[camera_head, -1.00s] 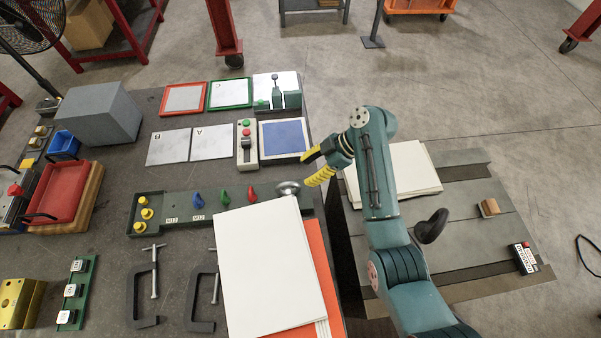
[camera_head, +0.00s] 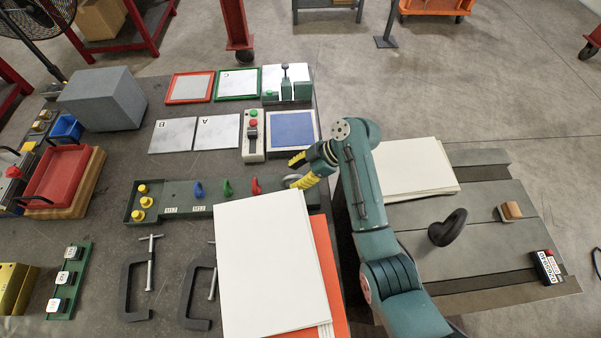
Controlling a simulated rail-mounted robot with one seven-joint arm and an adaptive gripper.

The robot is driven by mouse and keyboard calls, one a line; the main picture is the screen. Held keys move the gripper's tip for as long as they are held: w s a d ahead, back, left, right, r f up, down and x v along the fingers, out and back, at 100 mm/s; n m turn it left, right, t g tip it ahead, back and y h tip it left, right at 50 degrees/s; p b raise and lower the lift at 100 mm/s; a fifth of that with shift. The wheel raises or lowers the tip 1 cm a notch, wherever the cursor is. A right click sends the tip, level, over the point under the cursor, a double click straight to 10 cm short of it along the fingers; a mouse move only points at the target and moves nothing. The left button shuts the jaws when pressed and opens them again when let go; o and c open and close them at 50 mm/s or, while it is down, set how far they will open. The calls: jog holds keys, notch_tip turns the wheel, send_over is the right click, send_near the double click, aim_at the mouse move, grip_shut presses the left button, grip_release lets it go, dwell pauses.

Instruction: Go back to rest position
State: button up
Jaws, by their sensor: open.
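My gripper (camera_head: 300,171) has yellow fingers that stand apart. It is empty, above the right edge of the dark workbench (camera_head: 110,235). It is near the silver knob (camera_head: 289,181) at the right end of the green control strip (camera_head: 170,207), and it partly covers that end. I cannot tell whether a finger touches the knob. My teal arm reaches up from the bottom right over the gap beside the bench.
White sheets on an orange board (camera_head: 328,262) lie just below my gripper. A blue-faced panel (camera_head: 291,133) and a button box (camera_head: 253,140) lie above it. Clamps (camera_head: 130,285) lie at lower left. A grey table (camera_head: 470,235) with white sheets (camera_head: 412,168) stands at right.

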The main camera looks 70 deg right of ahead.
grip_shut()
dwell(0.3)
